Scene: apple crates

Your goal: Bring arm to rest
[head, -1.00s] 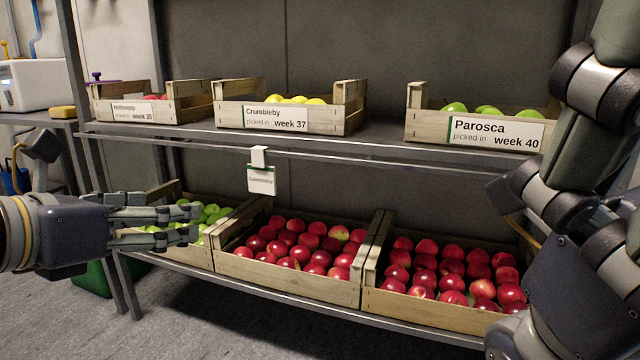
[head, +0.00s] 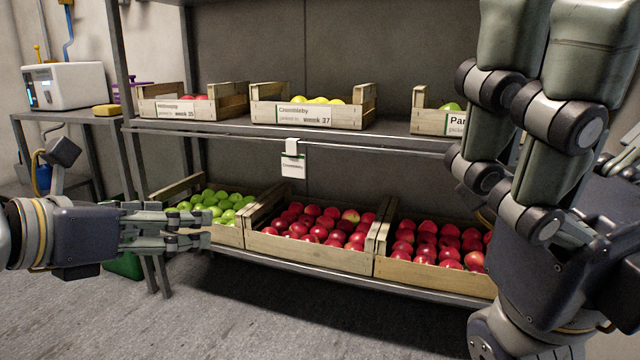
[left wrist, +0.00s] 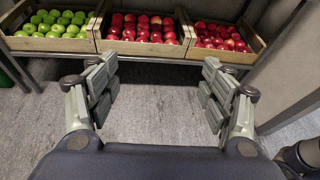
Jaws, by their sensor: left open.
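My left gripper (head: 190,232) reaches in from the left in the head view, in front of the lower shelf. In the left wrist view its two fingers (left wrist: 160,95) are spread wide, with only floor between them; it is open and empty. It is apart from the crates. My right arm stands folded at the right of the head view and covers part of the shelf there.
The lower shelf holds a crate of green apples (head: 229,236) and two crates of red apples (head: 310,255) (head: 430,278). The upper shelf (head: 230,126) holds labelled crates, one marked Crumbleby (head: 290,116). A white machine (head: 65,87) stands on a side table. Grey floor (head: 260,315) in front is clear.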

